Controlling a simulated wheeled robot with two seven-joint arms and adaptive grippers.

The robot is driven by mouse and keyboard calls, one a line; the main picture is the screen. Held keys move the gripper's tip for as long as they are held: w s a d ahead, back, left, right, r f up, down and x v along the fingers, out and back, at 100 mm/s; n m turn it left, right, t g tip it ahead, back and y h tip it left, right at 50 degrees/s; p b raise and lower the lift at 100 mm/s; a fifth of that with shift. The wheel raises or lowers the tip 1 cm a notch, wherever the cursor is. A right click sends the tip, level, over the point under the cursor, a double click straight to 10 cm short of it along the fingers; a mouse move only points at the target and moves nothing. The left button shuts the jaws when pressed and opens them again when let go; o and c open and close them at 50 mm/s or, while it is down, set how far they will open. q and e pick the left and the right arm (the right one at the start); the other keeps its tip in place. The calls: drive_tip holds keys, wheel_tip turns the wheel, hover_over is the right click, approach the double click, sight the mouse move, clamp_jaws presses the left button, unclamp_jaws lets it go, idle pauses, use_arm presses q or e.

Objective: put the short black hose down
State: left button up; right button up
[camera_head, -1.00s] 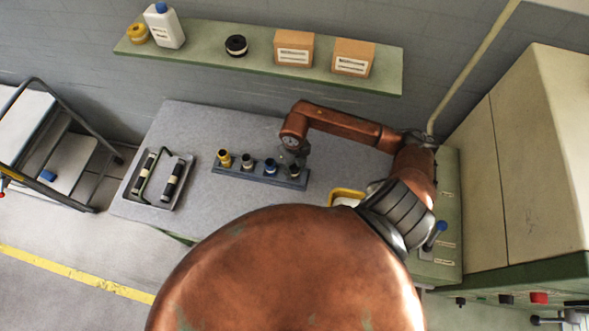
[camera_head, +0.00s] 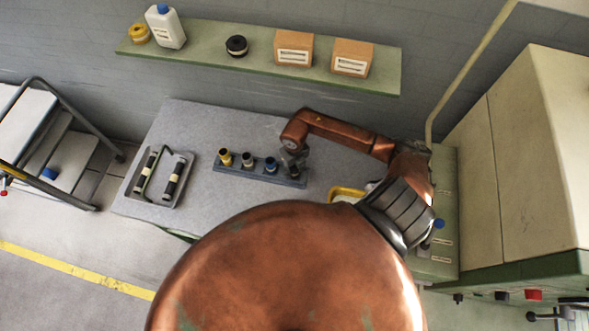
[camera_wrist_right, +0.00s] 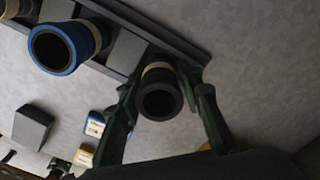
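The short black hose (camera_wrist_right: 160,98), with a pale band, stands between the fingers of my right gripper (camera_wrist_right: 165,108) in the wrist view, its open end facing the camera. The fingers appear shut on it. In the head view the right gripper (camera_head: 295,163) is over the right end of the blue-grey rack (camera_head: 230,172), and the black hose is mostly hidden under it. I cannot tell whether the hose rests fully in the rack. A blue hose (camera_head: 270,164) stands beside it, also in the wrist view (camera_wrist_right: 65,48). My left gripper is not in view.
A pale-banded hose (camera_head: 247,160) and a yellow hose (camera_head: 225,157) stand further left in the rack. A grey tray (camera_head: 184,199) with dark parts lies at the table's left. A yellow-rimmed bin (camera_head: 346,192) is at the right. The table (camera_head: 190,120) behind the rack is clear.

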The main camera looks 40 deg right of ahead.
drive_tip(key=o, duration=0.3)
drive_tip(key=shift+r, duration=0.15)
drive_tip(key=shift+r, duration=0.3)
wheel_tip(320, 180, up, 12)
drive_tip(key=shift+f+b, duration=0.25)
drive_tip(key=shift+b, duration=0.95)
wheel_tip(320, 180, down, 13)
drive_tip(key=shift+r+p, duration=0.15)
drive_tip(key=shift+p, duration=1)
drive_tip(key=shift+w+r, duration=0.1)
drive_tip(key=shift+r, duration=1.05)
